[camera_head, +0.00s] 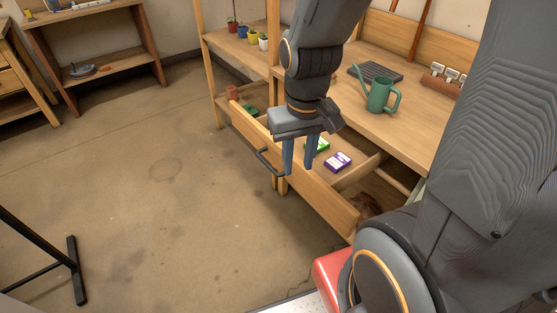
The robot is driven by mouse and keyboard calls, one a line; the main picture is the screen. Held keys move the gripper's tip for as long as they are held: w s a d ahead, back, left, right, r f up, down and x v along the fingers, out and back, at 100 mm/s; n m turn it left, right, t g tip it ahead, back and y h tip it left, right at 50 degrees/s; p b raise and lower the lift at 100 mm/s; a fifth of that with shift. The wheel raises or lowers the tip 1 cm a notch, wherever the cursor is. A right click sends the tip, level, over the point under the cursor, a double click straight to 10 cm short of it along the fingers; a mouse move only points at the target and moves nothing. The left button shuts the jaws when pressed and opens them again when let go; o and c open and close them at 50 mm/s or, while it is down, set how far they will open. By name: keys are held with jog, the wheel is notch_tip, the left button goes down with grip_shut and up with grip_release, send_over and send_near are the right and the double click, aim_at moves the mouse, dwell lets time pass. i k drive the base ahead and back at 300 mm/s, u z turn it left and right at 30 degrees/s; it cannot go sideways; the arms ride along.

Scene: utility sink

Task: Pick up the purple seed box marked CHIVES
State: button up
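A small purple box (338,162) with a white label lies in the pulled-out wooden drawer (327,203). Its lettering is too small to read. A green box (321,146) with a white label lies just behind it in the drawer, partly hidden by a finger. My gripper (299,168) points down above the drawer's front, left of the purple box. Its two blue fingers are apart with nothing visible between them, and it looks open and empty. I cannot tell its exact height above the drawer.
The drawer has a handle (268,162) on its front and a wooden divider (359,172) right of the purple box. A green watering can (379,96) and a dark tray (377,72) stand on the bench above. Small coloured pots (252,37) line a shelf. The floor at left is mostly clear.

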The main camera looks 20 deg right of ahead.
aim_at(339, 161)
jog(key=k, duration=0.5)
jog(key=u, duration=1.15)
jog(key=i, duration=0.75)
jog(key=z, duration=2.05)
